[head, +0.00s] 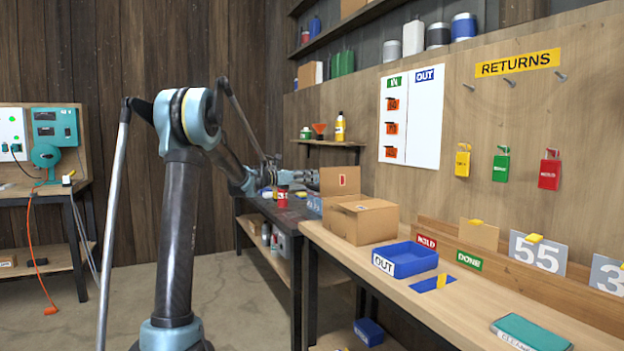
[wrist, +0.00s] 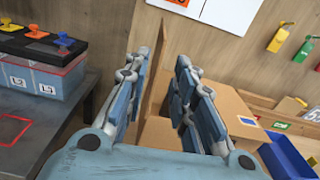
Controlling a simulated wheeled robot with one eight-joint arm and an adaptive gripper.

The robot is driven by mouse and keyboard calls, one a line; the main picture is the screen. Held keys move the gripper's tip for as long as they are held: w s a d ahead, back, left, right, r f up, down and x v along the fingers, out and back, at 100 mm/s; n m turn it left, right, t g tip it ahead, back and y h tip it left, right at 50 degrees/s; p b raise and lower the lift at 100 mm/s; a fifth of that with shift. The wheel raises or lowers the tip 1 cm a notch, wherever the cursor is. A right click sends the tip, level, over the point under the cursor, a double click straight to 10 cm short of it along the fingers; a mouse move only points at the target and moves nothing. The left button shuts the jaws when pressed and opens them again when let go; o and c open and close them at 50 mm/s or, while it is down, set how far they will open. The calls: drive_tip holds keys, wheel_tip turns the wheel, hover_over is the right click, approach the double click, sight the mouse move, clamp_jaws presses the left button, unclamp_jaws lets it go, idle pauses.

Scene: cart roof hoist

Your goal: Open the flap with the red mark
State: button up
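A cardboard box (head: 365,222) stands on the wooden bench. One flap (head: 342,181) with a red-outlined mark stands upright at its far left side. In the wrist view this flap (wrist: 157,75) appears nearly edge-on between my fingers, and part of the box (wrist: 238,112) shows to the right. My gripper (head: 312,178) is beside the upright flap in the head view. In the wrist view my gripper (wrist: 162,68) has its fingers apart, one on each side of the flap. Whether either finger touches the flap is unclear.
A blue OUT tray (head: 405,260) sits right of the box. A lidded bin (wrist: 45,75) with coloured knobs stands on the dark table at left. The back board with the RETURNS sign (head: 518,63) rises behind the bench.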

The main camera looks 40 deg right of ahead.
drive_tip(key=v, duration=0.9)
drive_tip(key=shift+w+a, duration=0.1)
drive_tip(key=shift+a, duration=0.05)
drive_tip(key=s+a+f+m+t+y, duration=0.2)
drive_tip(key=a+f+m, duration=0.15)
drive_tip(key=a, duration=0.75)
drive_tip(key=s+a+f+m+t+y, duration=0.25)
drive_tip(key=a+f, duration=0.25)
drive_tip(key=a, duration=0.5)
drive_tip(key=s+a+f+m+t+y, duration=0.1)
drive_tip(key=a+f+m+t+y, duration=0.2)
drive_tip(key=a, duration=0.8)
drive_tip(key=s+a+f+m+y, duration=0.2)
drive_tip(key=s+a+f, duration=0.3)
drive_tip(key=a, duration=0.5)
drive_tip(key=s+a+f+m+y, duration=0.1)
drive_tip(key=s+a+f+y, duration=0.3)
drive_tip(key=a+f, duration=0.4)
drive_tip(key=s+a+f+m+y, duration=0.2)
drive_tip(key=s+a+f, duration=0.4)
drive_tip(key=a, duration=0.6)
drive_tip(key=shift+s+a+f+m+y, duration=0.3)
drive_tip(key=shift+f+y, duration=0.25)
drive_tip(key=shift+y, duration=0.2)
drive_tip(key=shift+t, duration=0.25)
